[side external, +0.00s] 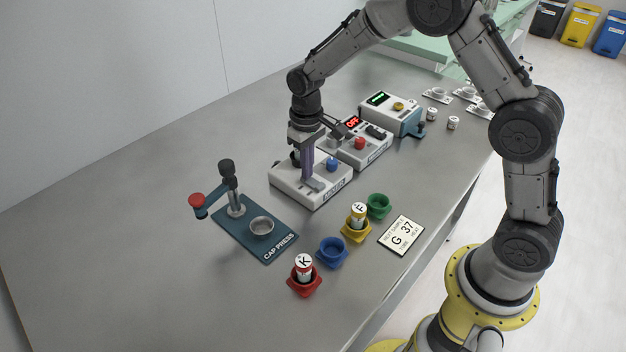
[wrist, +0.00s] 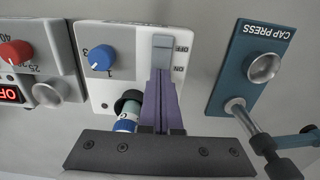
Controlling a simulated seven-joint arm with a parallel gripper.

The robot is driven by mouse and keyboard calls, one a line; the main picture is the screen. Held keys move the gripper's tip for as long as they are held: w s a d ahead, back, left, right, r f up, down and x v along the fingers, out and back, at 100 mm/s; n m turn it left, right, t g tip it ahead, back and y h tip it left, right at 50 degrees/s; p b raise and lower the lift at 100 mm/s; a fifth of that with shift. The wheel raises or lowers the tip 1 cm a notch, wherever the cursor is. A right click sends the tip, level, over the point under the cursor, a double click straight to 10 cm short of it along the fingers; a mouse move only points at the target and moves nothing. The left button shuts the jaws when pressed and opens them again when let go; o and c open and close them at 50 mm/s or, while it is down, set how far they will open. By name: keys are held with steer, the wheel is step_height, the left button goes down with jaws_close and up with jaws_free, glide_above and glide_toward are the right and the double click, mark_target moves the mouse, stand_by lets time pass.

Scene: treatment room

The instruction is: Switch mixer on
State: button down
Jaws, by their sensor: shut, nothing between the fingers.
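The mixer (side external: 283,181) is a white box on the grey table, with a blue knob (side external: 332,165) and a grey switch (side external: 317,184). In the wrist view, the mixer (wrist: 104,34) shows the switch (wrist: 163,48) beside the words OFF and ON. My gripper (side external: 307,178) is shut and empty, with its purple fingers pointing down over the mixer. In the wrist view, the fingertips (wrist: 163,74) are at the ON end of the switch. I cannot tell whether they touch it. A vial with a blue band (wrist: 126,122) stands in the mixer's black holder, partly hidden.
The heater with a red OFF display (side external: 352,122) stands close behind the mixer. The cap press (side external: 262,243) is at the front left. Red (side external: 304,286), blue (side external: 332,252), yellow (side external: 356,231) and green (side external: 378,206) holders and a card (side external: 401,235) lie in front.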

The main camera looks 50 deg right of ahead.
steer(key=shift+r, duration=3.4)
step_height(320, 180, up, 9)
steer(key=t, duration=0.2)
glide_above(316, 182)
steer(key=s+r+t, duration=0.2)
steer(key=s+r, duration=0.5)
steer(key=s, duration=0.2)
steer(key=s+f+t, duration=0.1)
steer(key=s+f, duration=0.3)
steer(key=s, duration=1.3)
steer(key=shift+d+t, duration=0.3)
steer(key=shift+d, duration=0.15)
